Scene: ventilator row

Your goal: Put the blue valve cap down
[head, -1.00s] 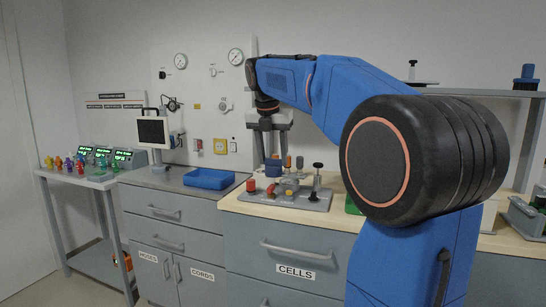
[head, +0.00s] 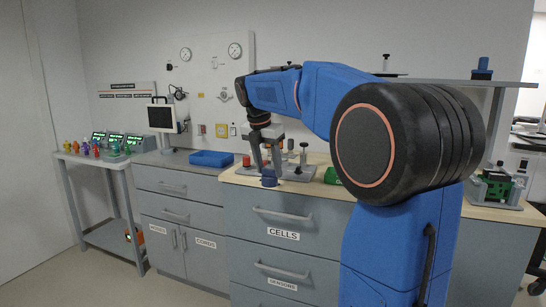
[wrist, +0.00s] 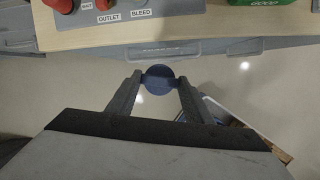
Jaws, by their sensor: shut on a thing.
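The blue valve cap (head: 269,179) is held between the fingers of my gripper (head: 267,168), in front of the wood-topped counter. It also shows in the wrist view (wrist: 158,78), pinched at the fingertips, with the floor and drawer fronts behind it. The grey valve plate (head: 298,175) stands on the counter just behind my gripper. Its labels OUTLET and BLEED read in the wrist view, and a red knob (wrist: 58,4) shows at the top left there. My gripper hides part of the plate in the head view.
An empty-looking blue tray (head: 212,158) stands on the grey counter to the left. A side table (head: 92,158) with coloured figures and green screens is further left. A green item (head: 332,176) lies right of the plate. The wooden counter's front edge (wrist: 170,32) is close by.

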